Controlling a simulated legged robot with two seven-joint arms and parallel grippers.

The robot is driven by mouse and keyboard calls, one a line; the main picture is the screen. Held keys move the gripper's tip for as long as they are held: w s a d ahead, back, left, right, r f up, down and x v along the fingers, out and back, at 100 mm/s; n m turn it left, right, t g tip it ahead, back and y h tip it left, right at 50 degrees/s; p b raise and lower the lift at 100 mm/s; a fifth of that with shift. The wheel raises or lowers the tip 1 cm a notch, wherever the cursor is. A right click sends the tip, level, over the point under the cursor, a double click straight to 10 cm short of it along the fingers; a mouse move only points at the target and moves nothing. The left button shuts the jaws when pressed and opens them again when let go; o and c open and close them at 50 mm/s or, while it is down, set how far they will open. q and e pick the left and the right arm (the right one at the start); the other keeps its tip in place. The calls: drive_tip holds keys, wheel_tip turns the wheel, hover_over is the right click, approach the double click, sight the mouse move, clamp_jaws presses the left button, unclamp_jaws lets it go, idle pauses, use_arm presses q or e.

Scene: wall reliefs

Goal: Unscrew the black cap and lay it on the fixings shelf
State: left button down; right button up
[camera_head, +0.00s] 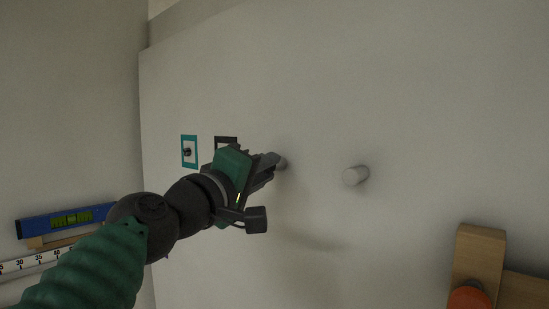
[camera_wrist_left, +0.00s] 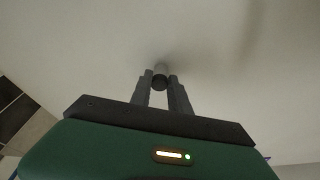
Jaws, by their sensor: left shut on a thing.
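My left gripper (camera_head: 276,158) reaches in from the left to the pale wall panel. It is shut at the end of a light grey stub that sticks out of the panel. In the left wrist view the fingertips (camera_wrist_left: 161,80) close on both sides of a small dark round cap (camera_wrist_left: 160,82), in front of the paler stub (camera_wrist_left: 161,69). In the head view the gripper hides the cap. No shelf that I can surely call the fixings shelf shows. My right gripper is not in view.
A second pale stub (camera_head: 355,176) stands bare to the right. A teal-framed square (camera_head: 189,137) and a dark-framed square (camera_head: 226,139) are on the panel at left. A blue spirit level (camera_head: 68,219) lies at lower left. Wooden blocks (camera_head: 482,250) and an orange thing (camera_head: 469,299) are at lower right.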

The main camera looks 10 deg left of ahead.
use_arm(q)
drive_tip(key=shift+a+r, duration=0.15)
drive_tip(key=shift+s+r+n+g+y, duration=0.1)
drive_tip(key=shift+n+g+y, duration=0.15)
drive_tip(key=shift+n, duration=1.1)
drive_tip(key=shift+r+n+g+y, duration=0.1)
drive_tip(key=shift+n+g+y, duration=0.15)
drive_tip(key=shift+n, duration=1.1)
drive_tip(key=n, duration=0.2)
drive_tip(key=n+g, duration=0.1)
drive_tip(key=n, duration=0.1)
drive_tip(key=shift+a+r+n, duration=0.1)
drive_tip(key=shift+r+n, duration=0.1)
drive_tip(key=shift+n, duration=0.2)
drive_tip(key=n, duration=0.2)
drive_tip(key=n+g, duration=0.1)
drive_tip(key=n, duration=0.1)
drive_tip(key=shift+r+g+h, duration=0.15)
drive_tip(key=shift+g+h, duration=0.15)
